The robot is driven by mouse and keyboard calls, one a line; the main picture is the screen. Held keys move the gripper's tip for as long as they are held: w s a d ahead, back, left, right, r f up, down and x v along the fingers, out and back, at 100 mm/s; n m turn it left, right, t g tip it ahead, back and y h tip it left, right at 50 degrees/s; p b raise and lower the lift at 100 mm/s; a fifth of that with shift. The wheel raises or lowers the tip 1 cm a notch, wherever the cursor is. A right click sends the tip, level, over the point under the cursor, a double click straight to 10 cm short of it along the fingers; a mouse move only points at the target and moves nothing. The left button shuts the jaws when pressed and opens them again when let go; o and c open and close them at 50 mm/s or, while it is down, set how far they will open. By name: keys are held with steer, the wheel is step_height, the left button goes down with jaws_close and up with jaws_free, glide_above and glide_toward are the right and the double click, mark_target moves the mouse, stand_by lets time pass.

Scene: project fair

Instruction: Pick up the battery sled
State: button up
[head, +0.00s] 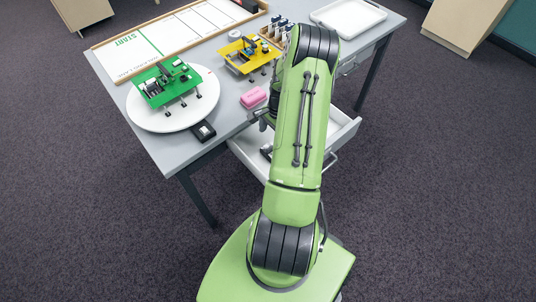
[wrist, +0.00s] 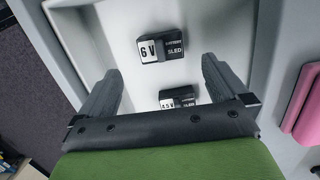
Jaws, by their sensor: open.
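In the wrist view, two black battery sleds lie in a white drawer (wrist: 122,20). One sled (wrist: 162,48) has a white "6 V" label and lies ahead, just beyond the fingertips. The other sled (wrist: 177,97) has a white label that seems to read "4.5 V" and lies nearer, between the fingers in the picture; its near side is partly hidden by my gripper's body. My gripper (wrist: 160,72) is open and empty above the drawer. In the head view, my arm hides most of the gripper and part of the open drawer (head: 346,131).
A grey table (head: 228,118) carries a green vehicle (head: 166,84) on a white round plate (head: 206,108), a yellow vehicle (head: 247,56), a pink block (head: 253,97), a small black device (head: 203,131) and a white tray (head: 376,14). The drawer walls stand close around the gripper.

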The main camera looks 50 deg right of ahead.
mark_target(270, 147)
steer(key=f, duration=0.2)
steer(key=f+b, duration=0.1)
steer(key=f, duration=0.2)
steer(key=a+f+b, duration=0.1)
steer(key=f, duration=0.1)
steer(key=shift+w+f, duration=0.2)
steer(key=shift+f, duration=0.05)
steer(key=shift+r, duration=0.1)
steer(key=c, duration=1)
step_height(270, 147, up, 10)
steer(key=p, duration=0.3)
steer(key=shift+a, duration=0.1)
